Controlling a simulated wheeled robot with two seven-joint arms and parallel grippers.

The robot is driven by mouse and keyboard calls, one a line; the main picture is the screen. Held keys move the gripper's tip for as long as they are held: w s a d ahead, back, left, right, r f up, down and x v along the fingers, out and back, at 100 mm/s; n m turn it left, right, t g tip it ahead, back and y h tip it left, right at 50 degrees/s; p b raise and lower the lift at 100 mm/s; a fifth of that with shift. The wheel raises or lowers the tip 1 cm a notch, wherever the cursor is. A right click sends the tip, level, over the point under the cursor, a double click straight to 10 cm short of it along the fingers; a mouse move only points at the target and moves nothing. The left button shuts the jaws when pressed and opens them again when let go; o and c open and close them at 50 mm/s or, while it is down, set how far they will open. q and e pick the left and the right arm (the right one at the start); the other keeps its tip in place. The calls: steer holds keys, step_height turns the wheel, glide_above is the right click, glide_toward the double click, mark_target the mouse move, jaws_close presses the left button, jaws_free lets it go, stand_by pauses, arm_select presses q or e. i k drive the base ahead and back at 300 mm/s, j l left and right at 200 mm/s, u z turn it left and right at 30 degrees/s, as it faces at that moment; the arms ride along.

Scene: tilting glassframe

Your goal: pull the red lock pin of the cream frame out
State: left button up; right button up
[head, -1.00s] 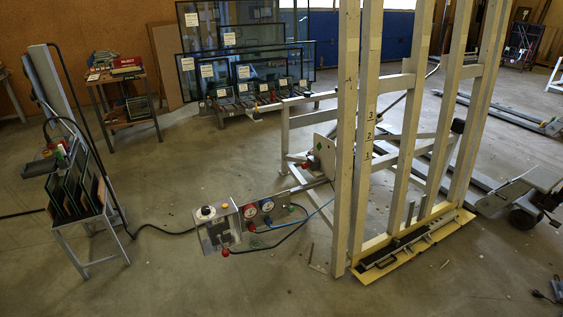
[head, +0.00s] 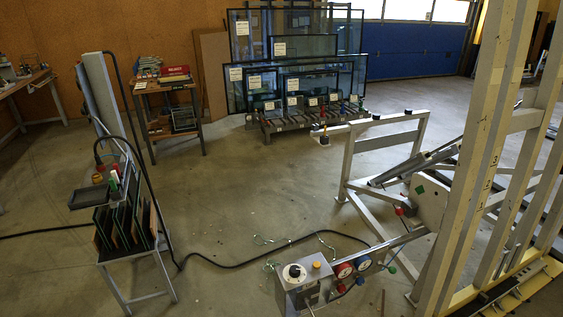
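The cream frame (head: 485,150) stands tall at the right of the head view, partly cut off by the picture edge. A plate with a green diamond mark (head: 430,200) sits on its left side. A small red knob (head: 399,211) shows beside that plate; it may be the lock pin, but it is too small to be sure. Neither of my grippers is in view.
A control box (head: 304,285) with gauges stands low in front of the frame, with hoses and a cable on the floor. A glass rack (head: 300,110) is behind. A stand with dark panes (head: 125,230) is at left. Open floor lies between.

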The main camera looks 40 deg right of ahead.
mark_target(399, 211)
steer(key=i+z, duration=0.1)
steer(key=i, duration=0.35)
steer(key=i+j+z, duration=0.15)
steer(key=i, duration=0.3)
steer(key=i+j+z, duration=0.1)
steer(key=i, duration=0.3)
steer(key=i+l+z, duration=0.2)
steer(key=z, duration=0.25)
steer(key=i+z, duration=0.7)
steer(key=z, duration=0.25)
steer(key=i+j+z, duration=0.15)
steer(key=i+z, duration=0.15)
steer(key=z, duration=0.15)
steer(key=i+j+z, duration=0.25)
steer(key=z, duration=0.2)
steer(key=i+z, duration=0.45)
steer(key=i, duration=0.45)
